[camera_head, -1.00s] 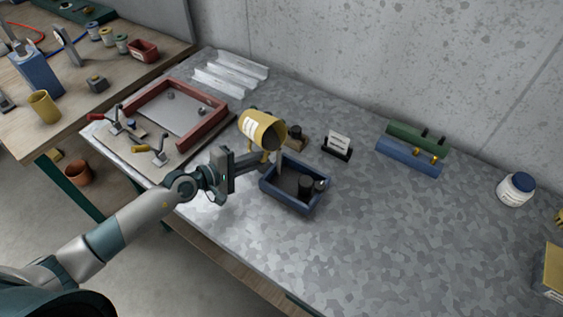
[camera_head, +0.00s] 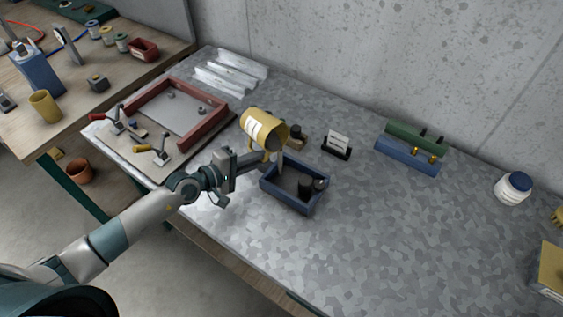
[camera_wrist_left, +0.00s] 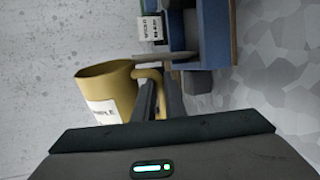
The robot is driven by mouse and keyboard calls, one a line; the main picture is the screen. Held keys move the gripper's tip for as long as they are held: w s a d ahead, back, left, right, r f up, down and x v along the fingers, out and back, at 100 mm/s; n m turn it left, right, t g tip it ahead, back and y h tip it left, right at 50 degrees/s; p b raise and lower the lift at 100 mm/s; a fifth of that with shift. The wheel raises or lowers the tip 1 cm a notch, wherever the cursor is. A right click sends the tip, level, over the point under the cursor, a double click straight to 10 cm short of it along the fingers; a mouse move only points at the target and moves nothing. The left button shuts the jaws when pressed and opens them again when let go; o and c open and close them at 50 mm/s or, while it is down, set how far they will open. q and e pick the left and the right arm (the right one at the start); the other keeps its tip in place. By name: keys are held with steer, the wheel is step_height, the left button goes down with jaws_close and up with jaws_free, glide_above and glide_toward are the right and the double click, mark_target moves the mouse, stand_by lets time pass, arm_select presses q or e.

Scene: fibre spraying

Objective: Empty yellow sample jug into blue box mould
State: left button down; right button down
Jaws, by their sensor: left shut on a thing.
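The yellow sample jug (camera_head: 258,122), with a white label, is held tipped over the back left of the blue box mould (camera_head: 292,204). Its mouth points down to the right. A grey stream (camera_head: 280,160) hangs from the mouth towards the box. My left gripper (camera_head: 260,160) is shut on the jug's handle. In the left wrist view the jug (camera_wrist_left: 100,92) is left of the fingers (camera_wrist_left: 158,98), which meet its handle, and a grey streak (camera_wrist_left: 165,57) runs from its rim towards the blue box (camera_wrist_left: 214,30). My right gripper is out of view.
A red frame (camera_head: 205,128) with toggle clamps lies to the left. A small sign (camera_head: 337,143) and green and blue blocks (camera_head: 408,157) stand behind and to the right. A white jar (camera_head: 512,189) is far right.

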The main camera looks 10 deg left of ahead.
arm_select(q)
steer(key=shift+w+r+m+p, duration=0.1)
steer(key=shift+r+m+p, duration=0.15)
steer(key=shift+m+p, duration=0.1)
stand_by(0.4)
steer(key=shift+w+a+f+m+t+y, duration=0.1)
steer(key=shift+a+f+m+t+y, duration=0.1)
steer(key=shift+f+m+t+y, duration=0.3)
stand_by(0.9)
steer(key=shift+r+m, duration=0.15)
steer(key=shift+m, duration=0.4)
steer(key=shift+a+n, duration=0.1)
steer(key=shift+n, duration=0.4)
steer(key=shift+r+n+g+h, duration=0.25)
steer(key=shift+n+g+h, duration=0.05)
steer(key=shift+n, duration=0.2)
steer(key=shift+f+n+b, duration=0.15)
steer(key=shift+n+b, duration=0.15)
